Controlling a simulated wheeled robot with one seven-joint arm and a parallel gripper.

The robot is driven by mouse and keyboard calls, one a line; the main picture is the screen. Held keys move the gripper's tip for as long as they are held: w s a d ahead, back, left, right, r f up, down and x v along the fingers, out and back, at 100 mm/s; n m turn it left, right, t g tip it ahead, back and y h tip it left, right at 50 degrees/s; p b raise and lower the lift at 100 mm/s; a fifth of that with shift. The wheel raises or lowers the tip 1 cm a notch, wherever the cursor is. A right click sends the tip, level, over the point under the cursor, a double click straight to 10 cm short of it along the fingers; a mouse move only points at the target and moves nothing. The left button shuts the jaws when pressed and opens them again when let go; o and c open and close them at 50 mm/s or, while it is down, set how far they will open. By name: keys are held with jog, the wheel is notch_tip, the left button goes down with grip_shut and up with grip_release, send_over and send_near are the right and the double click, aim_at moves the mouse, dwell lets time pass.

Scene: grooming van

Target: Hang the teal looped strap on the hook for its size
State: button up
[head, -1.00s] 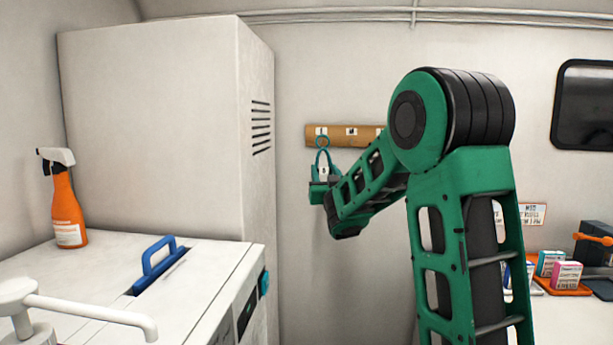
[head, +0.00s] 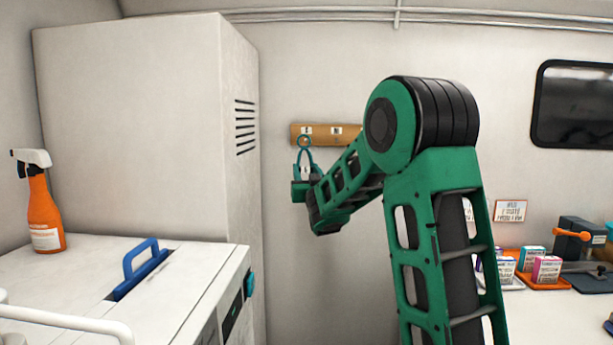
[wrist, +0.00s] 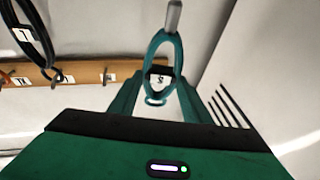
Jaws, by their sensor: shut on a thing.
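The teal looped strap (head: 303,142) is held up against the left end of a wooden hook rail (head: 321,129). In the wrist view its loop (wrist: 153,50) stands upright beyond my gripper, and a white tag reading S (wrist: 160,79) shows inside it. A grey peg (wrist: 173,15) is at the loop's top; I cannot tell whether the loop is around it or only in front. My gripper (head: 304,172) is shut on the strap below the loop, just under the rail. The wooden rail also shows at left in the wrist view (wrist: 88,73).
A tall white cabinet (head: 140,120) stands close left of the rail. A spray bottle (head: 43,210) and a blue handle (head: 141,262) are at left. Small boxes (head: 546,269) are at right.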

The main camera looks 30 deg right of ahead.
jog(key=shift+w+d+f, duration=0.1)
jog(key=shift+w+d, duration=0.5)
jog(key=shift+w, duration=0.3)
jog(key=shift+w+d+f, duration=0.1)
jog(key=shift+w+d, duration=0.55)
jog(key=shift+w, duration=0.25)
jog(key=shift+w+d+f, duration=0.1)
jog(key=shift+w+d, duration=0.5)
jog(key=shift+w, duration=0.3)
jog(key=shift+w+d+f, duration=0.3)
jog(key=shift+w+f, duration=0.15)
jog(key=shift+w, duration=0.05)
jog(key=o, duration=1.2)
jog(key=shift+f, duration=0.1)
